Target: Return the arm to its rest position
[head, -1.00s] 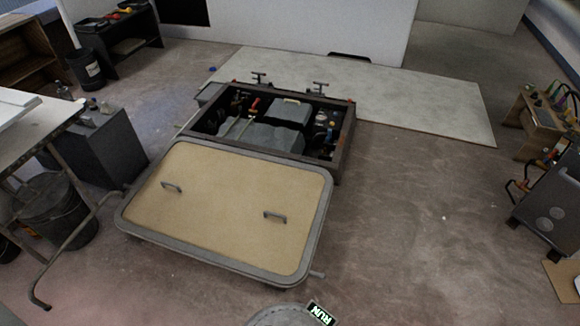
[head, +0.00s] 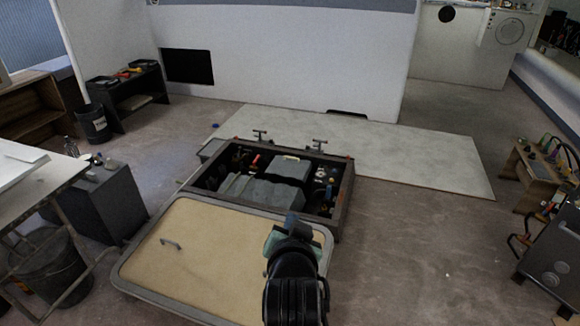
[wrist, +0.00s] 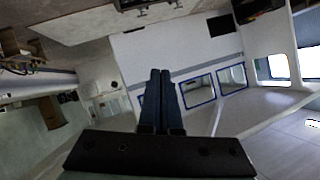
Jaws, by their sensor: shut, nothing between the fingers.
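My gripper shows in the wrist view (wrist: 161,98), its two dark fingers together with nothing between them. In the head view my arm (head: 292,270) rises from the bottom edge in front of the right part of the hatch lid, hiding one of its handles. The wrist camera looks out across the room, with walls and windows beyond the fingers. The gripper touches nothing that I can see.
The tan hatch lid (head: 215,262) lies in front of the open engine bay (head: 342,190). A pale floor panel (head: 420,163) lies behind it. A workbench (head: 40,190) stands left, a grey cabinet (head: 555,235) right. Floor (head: 415,260) between bay and cabinet is clear.

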